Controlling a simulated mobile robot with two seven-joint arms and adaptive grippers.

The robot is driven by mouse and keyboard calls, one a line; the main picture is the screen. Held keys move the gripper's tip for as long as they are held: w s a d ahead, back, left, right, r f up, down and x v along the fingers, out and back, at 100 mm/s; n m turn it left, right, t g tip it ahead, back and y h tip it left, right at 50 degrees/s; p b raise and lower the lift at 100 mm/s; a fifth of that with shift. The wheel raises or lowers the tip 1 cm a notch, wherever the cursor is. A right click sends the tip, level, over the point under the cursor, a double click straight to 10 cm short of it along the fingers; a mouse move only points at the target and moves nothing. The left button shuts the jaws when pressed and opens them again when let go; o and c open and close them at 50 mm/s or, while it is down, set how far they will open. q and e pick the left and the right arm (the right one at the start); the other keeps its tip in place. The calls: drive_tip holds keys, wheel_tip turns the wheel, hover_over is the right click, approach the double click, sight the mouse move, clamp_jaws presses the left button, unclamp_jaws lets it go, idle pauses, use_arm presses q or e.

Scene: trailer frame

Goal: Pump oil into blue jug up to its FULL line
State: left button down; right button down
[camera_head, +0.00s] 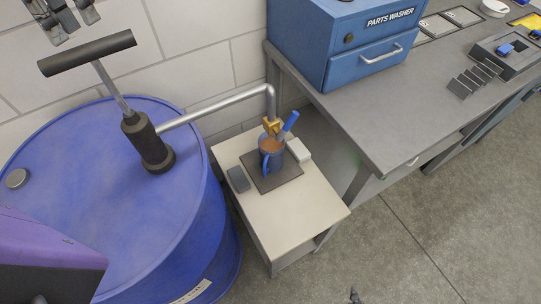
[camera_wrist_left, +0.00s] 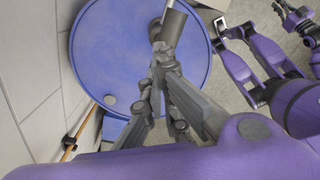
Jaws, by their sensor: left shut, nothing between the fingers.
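The blue jug (camera_head: 268,160) stands on a dark square pad on a small pale table, with brown oil visible inside. Its FULL line cannot be made out. A brass nozzle (camera_head: 272,126) at the end of the pump's pipe is over the jug. The hand pump (camera_head: 148,143) stands on the blue drum (camera_head: 75,190), its black T-handle (camera_head: 88,53) raised. My left gripper (camera_head: 68,22) is above the handle, shut and empty; in the left wrist view (camera_wrist_left: 160,62) its fingers are near the dark handle (camera_wrist_left: 171,28). Contact cannot be told. My right gripper (camera_wrist_left: 292,18) is small at the upper right.
A grey block (camera_head: 238,179) and a white block (camera_head: 298,149) flank the pad. A grey workbench (camera_head: 385,120) with a blue parts washer (camera_head: 340,40) stands at right. A tiled wall is behind the drum. The floor at lower right is largely clear.

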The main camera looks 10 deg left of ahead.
use_arm(q)
drive_tip(key=shift+r, duration=2.5)
